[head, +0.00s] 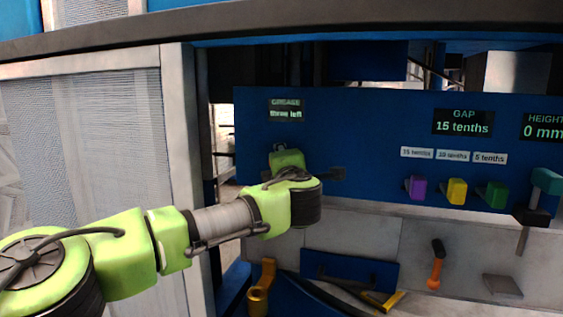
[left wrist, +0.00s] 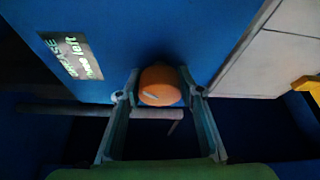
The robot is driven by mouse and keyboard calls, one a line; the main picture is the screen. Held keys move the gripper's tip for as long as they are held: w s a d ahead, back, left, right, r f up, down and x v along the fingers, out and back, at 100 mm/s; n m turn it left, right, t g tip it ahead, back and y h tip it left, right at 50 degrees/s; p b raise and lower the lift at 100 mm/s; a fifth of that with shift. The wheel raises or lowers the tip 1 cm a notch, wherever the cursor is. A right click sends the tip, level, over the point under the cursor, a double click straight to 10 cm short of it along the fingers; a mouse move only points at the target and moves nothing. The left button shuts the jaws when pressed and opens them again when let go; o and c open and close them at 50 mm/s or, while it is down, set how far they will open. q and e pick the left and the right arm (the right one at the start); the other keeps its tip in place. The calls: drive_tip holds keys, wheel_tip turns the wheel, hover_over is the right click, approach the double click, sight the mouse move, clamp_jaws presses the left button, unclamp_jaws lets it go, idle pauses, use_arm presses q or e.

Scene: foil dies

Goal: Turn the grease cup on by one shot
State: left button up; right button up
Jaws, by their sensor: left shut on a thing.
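The grease cup (left wrist: 160,85) is an orange rounded cap with a pale mark on it, set against the blue panel in the left wrist view. My left gripper (left wrist: 158,98) is shut on it, one finger on each side. In the head view my left arm comes in from the left, and its wrist hides the cup. The grease display (head: 286,110) above reads "three left"; it also shows, tilted, in the left wrist view (left wrist: 72,56).
To the right on the blue panel are a gap display (head: 463,122) reading "15 tenths", a height display (head: 543,127) reading "0 mm", and purple (head: 416,188), yellow (head: 456,191) and green (head: 494,195) blocks. An orange-handled tool (head: 435,270) is below. A mesh panel (head: 95,170) stands left.

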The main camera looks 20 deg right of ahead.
use_arm(q)
drive_tip(key=o, duration=1.1)
drive_tip(key=shift+s, duration=0.2)
drive_tip(key=s, duration=0.3)
drive_tip(key=s+a, duration=0.1)
drive_tip(key=s, duration=0.3)
drive_tip(key=s+a, duration=0.1)
drive_tip(key=s, duration=0.3)
drive_tip(key=shift+s+r, duration=0.2)
drive_tip(key=shift+s, duration=0.05)
